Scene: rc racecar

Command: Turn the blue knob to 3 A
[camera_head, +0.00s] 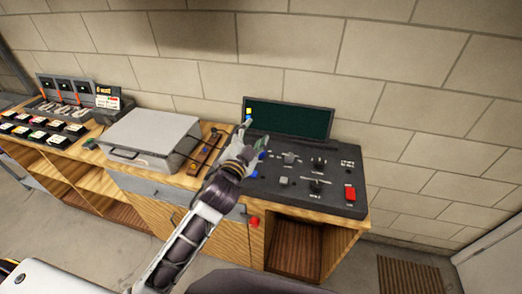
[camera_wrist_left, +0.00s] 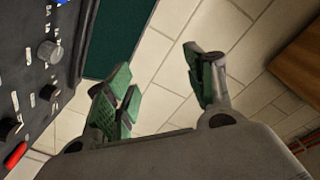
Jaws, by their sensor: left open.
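The black control panel (camera_head: 300,197) lies on the wooden bench. A blue part (camera_head: 253,174) shows beside my left wrist at the panel's left side; it looks like the blue knob. A blue knob edge (camera_wrist_left: 62,2) is cut off at the top of the left wrist view. The scale marks and the knob's setting cannot be read. My left gripper (camera_head: 256,137) is above the panel's left part, in front of the screen. In the left wrist view its green-padded fingers (camera_wrist_left: 163,84) are apart with nothing between them. My right gripper is out of view.
A grey knob (camera_head: 289,158), black knobs (camera_head: 316,187) and a red switch (camera_head: 350,193) sit on the panel. A dark green screen (camera_head: 290,119) stands behind it. A grey case (camera_head: 150,133) stands at the left. The wall is close behind the bench.

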